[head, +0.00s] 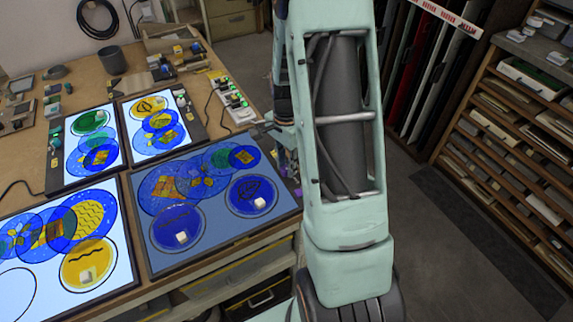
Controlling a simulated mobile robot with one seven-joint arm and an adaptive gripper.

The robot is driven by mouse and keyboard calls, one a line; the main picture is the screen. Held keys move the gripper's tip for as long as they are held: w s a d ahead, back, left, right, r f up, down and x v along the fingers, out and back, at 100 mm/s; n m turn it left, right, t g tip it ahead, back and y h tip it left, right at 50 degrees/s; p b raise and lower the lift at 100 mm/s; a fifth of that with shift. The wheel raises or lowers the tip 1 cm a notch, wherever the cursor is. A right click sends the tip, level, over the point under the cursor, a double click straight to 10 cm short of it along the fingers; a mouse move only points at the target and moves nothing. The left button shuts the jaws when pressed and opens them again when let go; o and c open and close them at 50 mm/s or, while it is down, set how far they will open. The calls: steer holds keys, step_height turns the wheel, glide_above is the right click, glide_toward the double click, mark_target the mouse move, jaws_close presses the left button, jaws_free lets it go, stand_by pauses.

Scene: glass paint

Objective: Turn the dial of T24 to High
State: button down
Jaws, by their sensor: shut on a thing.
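My gripper (275,133) is at the right edge of a dim light panel (252,222), largely hidden behind my arm. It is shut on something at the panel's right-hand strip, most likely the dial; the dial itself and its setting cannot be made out. The panel glows a dull grey-blue, much darker than its neighbours. On it lie overlapping blue and green glass discs with yellow pieces, and two blue discs each with a small white block. A small yellow label (298,193) shows at its right edge; I cannot read it.
Bright panels lie to the left (122,245) and behind (172,150), with painted discs. A white power strip (232,101) with green lights and cables is behind the gripper. A wooden shelf rack (520,130) stands at right, with open floor between.

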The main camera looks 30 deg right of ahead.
steer(key=n+b, duration=0.3)
steer(key=n, duration=0.3)
steer(key=shift+f, duration=0.1)
steer(key=n+b, duration=0.1)
steer(key=n, duration=0.4)
steer(key=shift+a+n, duration=0.1)
steer(key=shift+n, duration=0.2)
steer(key=n, duration=0.6)
steer(key=shift+a+b, duration=0.1)
steer(key=shift+b, duration=0.3)
steer(key=n, duration=0.5)
steer(key=shift+n+p, duration=0.35)
steer(key=shift+n, duration=0.05)
steer(key=c, duration=1.7)
jaws_free()
